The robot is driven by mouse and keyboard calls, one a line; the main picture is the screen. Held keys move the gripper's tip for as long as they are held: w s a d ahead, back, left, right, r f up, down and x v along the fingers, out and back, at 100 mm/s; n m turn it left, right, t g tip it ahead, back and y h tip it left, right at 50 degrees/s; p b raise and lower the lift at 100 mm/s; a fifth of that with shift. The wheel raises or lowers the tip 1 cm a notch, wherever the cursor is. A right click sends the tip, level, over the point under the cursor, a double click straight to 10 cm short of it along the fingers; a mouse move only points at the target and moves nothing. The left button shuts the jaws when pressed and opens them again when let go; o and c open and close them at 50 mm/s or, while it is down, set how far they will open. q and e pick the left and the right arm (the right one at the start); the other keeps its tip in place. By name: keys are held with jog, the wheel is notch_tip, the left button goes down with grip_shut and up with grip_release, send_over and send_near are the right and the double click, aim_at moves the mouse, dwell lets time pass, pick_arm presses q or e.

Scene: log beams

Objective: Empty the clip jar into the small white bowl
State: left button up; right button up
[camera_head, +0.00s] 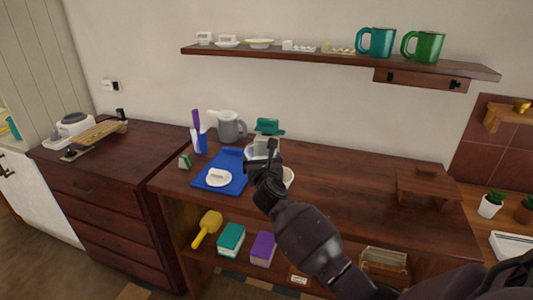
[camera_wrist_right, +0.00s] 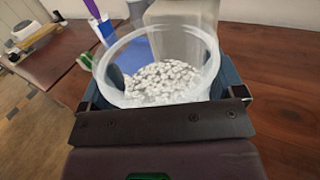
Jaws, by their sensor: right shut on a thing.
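My right gripper (camera_head: 263,156) is shut on a clear clip jar (camera_wrist_right: 205,62) above the middle of the dark wooden counter. In the right wrist view the jar is open at the top and sits between the gripper's fingers (camera_wrist_right: 163,108). A heap of small white clips (camera_wrist_right: 165,82) lies inside it. The jar looks roughly upright; whether it touches the counter is hidden. My left gripper is not in view.
Left of the gripper, a white dish (camera_head: 218,178) sits on a blue mat (camera_head: 232,160). A grey jug (camera_head: 229,126), a blue cup (camera_head: 200,143) and a green holder (camera_head: 268,127) stand behind. The counter (camera_head: 350,185) is clear to the right, up to a small wooden stand (camera_head: 428,185).

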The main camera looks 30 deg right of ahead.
aim_at(263, 143)
jog(key=w+d+m+h, duration=0.1)
jog(key=w+d, duration=0.1)
jog(key=w, duration=0.1)
jog(key=w+d+g+h+b, duration=0.1)
jog(key=w+d, duration=0.2)
jog(key=shift+d+f+m, duration=0.15)
jog(key=shift+d+m, duration=0.05)
jog(key=shift+m, duration=0.2)
jog(key=shift+w+m+h+b, duration=0.15)
jog(key=shift+m+h+b, duration=0.2)
jog(key=shift+b, duration=0.9)
jog(key=shift+a+m+t+b, duration=0.1)
jog(key=shift+m+t+b, duration=0.2)
jog(key=shift+m+b, duration=0.45)
jog(key=shift+r, duration=0.3)
jog(key=shift+w, duration=0.15)
jog(key=shift+r, duration=0.1)
jog(key=shift+a+m+b, duration=0.15)
jog(key=shift+m+b, duration=0.35)
jog(key=shift+b, duration=0.4)
pick_arm(q)
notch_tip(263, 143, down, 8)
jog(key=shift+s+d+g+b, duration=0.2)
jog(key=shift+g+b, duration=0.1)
jog(key=shift+b, duration=0.15)
pick_arm(e)
jog(key=shift+r+m+h, duration=0.1)
jog(key=shift+m+h, duration=0.35)
jog(key=shift+m, duration=0.05)
